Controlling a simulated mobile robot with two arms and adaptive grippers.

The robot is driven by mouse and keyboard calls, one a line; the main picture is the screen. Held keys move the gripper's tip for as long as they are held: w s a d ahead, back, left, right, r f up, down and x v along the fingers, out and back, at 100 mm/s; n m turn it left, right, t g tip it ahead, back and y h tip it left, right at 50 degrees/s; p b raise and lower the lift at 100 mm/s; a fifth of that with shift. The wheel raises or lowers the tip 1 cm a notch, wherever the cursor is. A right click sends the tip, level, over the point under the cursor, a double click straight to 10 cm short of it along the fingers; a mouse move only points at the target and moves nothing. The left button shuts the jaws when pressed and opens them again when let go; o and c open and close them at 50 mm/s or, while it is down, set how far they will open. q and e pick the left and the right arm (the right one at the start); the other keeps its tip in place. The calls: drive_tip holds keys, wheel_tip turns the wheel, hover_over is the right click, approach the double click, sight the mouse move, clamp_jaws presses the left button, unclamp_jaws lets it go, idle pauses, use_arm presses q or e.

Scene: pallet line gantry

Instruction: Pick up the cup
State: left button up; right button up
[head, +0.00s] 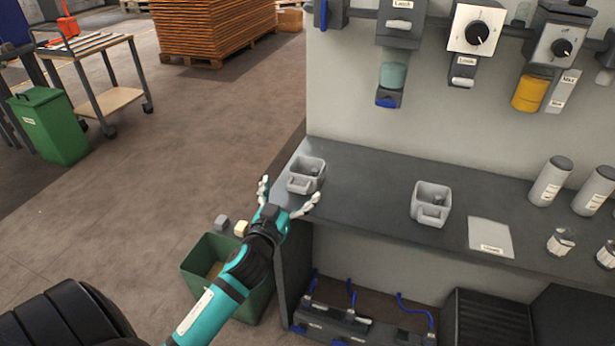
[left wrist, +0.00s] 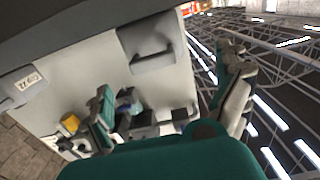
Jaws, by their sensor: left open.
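Two grey, square-sided cups with handles stand upright on the dark bench (head: 375,200). The left cup (head: 301,187) is at the bench's left end; the right cup (head: 431,214) is further right. My left gripper (head: 290,188) is open and empty, its fingers spread at the near side of the left cup. Whether a finger touches it, I cannot tell. In the left wrist view a grey, handled shape that looks like the left cup (left wrist: 150,50) appears beyond the open fingers (left wrist: 168,72). My right gripper is not in view.
A grey labelled card (head: 490,234) and two lidded canisters (head: 549,183) are on the bench to the right. Dispensers, one holding a yellow cup (head: 530,94), hang on the wall above. A green bin (head: 207,258) stands on the floor below the bench's left end.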

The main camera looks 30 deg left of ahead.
sight(302, 176)
use_arm(q)
drive_tip(key=x, duration=0.8)
drive_tip(key=shift+w+d+p, duration=0.25)
drive_tip(key=shift+w+p, duration=0.1)
drive_tip(key=shift+p, duration=0.05)
drive_tip(key=shift+r, duration=0.1)
drive_tip(key=shift+c, duration=0.4)
drive_tip(key=c, duration=1)
drive_tip(key=shift+o, duration=0.2)
